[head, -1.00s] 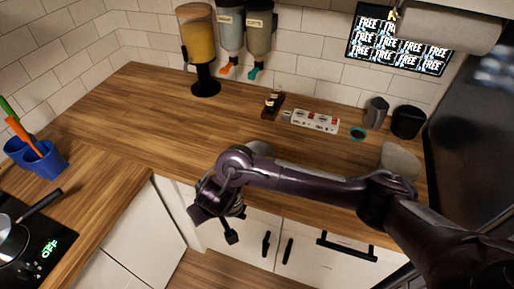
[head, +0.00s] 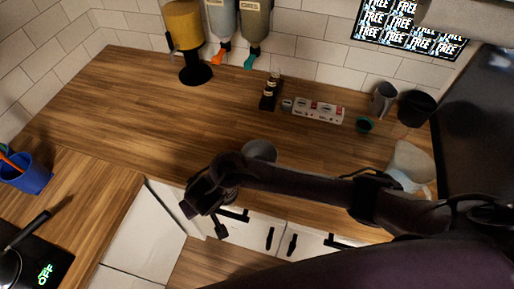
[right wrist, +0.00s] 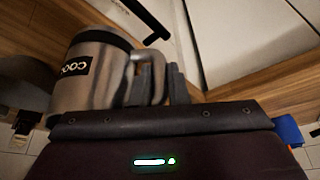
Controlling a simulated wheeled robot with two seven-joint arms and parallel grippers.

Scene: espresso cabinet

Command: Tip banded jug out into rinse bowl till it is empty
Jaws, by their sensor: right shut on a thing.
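My right gripper (head: 207,207) is at the counter's front edge in the head view. In the right wrist view it is shut on the handle of a steel jug (right wrist: 103,82) with a black lettered label. That view is upside down, and the lettering appears inverted, so the jug looks roughly upright. Its contents are not visible. In the head view my arm mostly hides the jug. A grey rounded vessel (head: 260,150), possibly the rinse bowl, shows just behind my forearm. A dark grey rounded shape (right wrist: 25,82) stands beside the jug in the wrist view. My left gripper is not in view.
A pale vessel (head: 412,162) stands at the counter's right end. Dispensers (head: 186,30) stand at the back. The counter's left middle is clear.

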